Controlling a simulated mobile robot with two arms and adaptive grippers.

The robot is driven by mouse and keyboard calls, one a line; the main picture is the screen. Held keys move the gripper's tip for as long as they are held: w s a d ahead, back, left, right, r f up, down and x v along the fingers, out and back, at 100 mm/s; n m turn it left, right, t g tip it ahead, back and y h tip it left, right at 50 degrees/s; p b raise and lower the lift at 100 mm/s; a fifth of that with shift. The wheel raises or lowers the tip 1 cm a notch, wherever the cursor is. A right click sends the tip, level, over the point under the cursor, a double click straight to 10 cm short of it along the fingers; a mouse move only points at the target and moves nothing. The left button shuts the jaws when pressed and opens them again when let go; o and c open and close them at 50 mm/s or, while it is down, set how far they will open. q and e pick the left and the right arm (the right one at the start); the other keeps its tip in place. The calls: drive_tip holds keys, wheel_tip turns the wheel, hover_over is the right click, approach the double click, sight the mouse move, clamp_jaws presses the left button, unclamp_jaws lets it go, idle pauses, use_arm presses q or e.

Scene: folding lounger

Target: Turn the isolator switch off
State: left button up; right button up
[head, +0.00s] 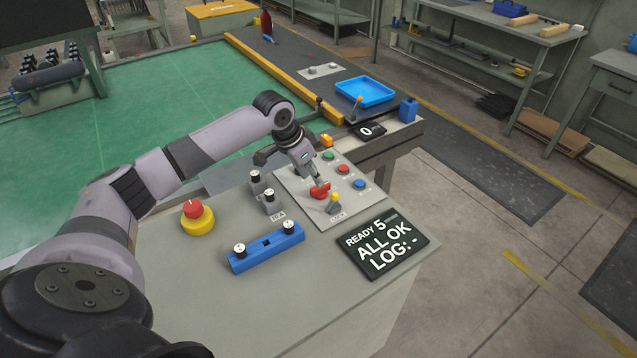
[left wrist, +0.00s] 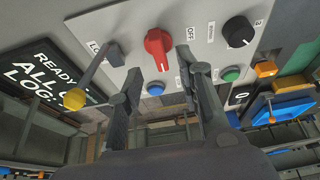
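The isolator switch is a red rotary knob (head: 320,191) on the grey panel (head: 300,205); it also shows in the left wrist view (left wrist: 157,45). There its grip ridge runs roughly up and down in the picture, with an OFF label to its right. My left gripper (head: 316,181) is right above the knob. In the left wrist view, its fingers (left wrist: 158,68) are apart, one on each side of the knob, with gaps visible. Whether a fingertip touches the knob is unclear. My right gripper is in neither view.
A yellow-tipped lever (head: 334,199) stands close beside the knob. A display (head: 383,247) reads READY 5, ALL OK. An emergency stop (head: 197,217) and blue block (head: 266,247) are nearer.

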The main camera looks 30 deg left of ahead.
sight(320, 191)
use_arm(q)
drive_tip(key=x, duration=0.5)
drive_tip(key=shift+w+f, duration=0.1)
drive_tip(key=shift+f, duration=0.05)
drive_tip(key=shift+c, duration=0.5)
clamp_jaws()
